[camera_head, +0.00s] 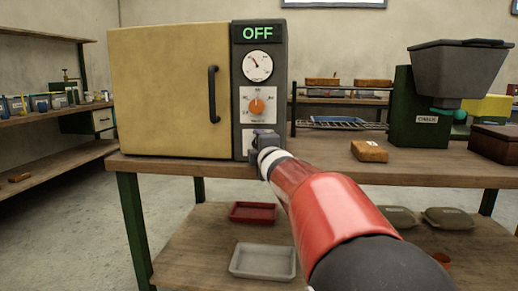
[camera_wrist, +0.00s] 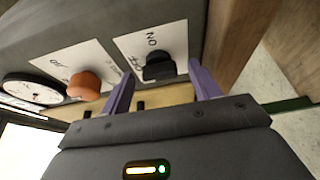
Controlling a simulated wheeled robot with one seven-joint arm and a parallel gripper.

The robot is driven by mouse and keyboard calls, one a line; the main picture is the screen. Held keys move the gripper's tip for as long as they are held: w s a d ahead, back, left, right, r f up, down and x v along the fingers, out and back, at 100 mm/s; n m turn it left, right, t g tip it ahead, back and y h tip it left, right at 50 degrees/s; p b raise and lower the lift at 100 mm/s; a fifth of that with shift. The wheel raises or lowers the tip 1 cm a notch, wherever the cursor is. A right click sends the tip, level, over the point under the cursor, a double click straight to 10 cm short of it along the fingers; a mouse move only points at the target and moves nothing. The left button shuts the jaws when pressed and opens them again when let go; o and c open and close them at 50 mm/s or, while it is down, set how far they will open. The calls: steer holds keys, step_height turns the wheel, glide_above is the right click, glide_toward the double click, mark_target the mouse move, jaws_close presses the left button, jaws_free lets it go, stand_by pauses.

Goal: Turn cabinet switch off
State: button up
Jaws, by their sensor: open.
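The yellow cabinet (camera_head: 168,95) stands on the left of the bench with its door shut. The display (camera_head: 258,33) atop its dark control panel reads OFF in green. In the wrist view the black switch knob (camera_wrist: 158,67) sits on a white label with ON and partly hidden lettering. My gripper (camera_wrist: 160,71) is open, its two purple fingers on either side of the knob; I cannot tell if they touch it. In the head view my gripper (camera_head: 263,141) is at the lower panel and hides most of the switch.
Above the switch are an orange knob (camera_head: 256,106) and a round dial (camera_head: 257,66). A door handle (camera_head: 213,95) sticks out to the left. A wooden block (camera_head: 369,151) and a green machine (camera_head: 408,112) stand to the right on the bench.

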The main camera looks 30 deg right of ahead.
steer(key=v, duration=0.7)
steer(key=shift+s+b, duration=0.4)
steer(key=shift+b, duration=0.05)
steer(key=s+a+f+m+g+y+p, duration=0.2)
steer(key=s+a+f+m+g, duration=0.4)
steer(key=s, duration=0.7)
steer(key=s+a+f+m+g+y+p, duration=0.1)
steer(key=s+a+f+m+g+p, duration=0.3)
steer(key=s+a+f+m, duration=0.5)
steer(key=s+a+f+g, duration=0.2)
steer(key=s+f, duration=0.1)
steer(key=s, duration=0.1)
steer(key=shift+s+f+m+y, duration=0.25)
steer(key=shift+m+y, duration=0.05)
steer(key=shift+y, duration=0.1)
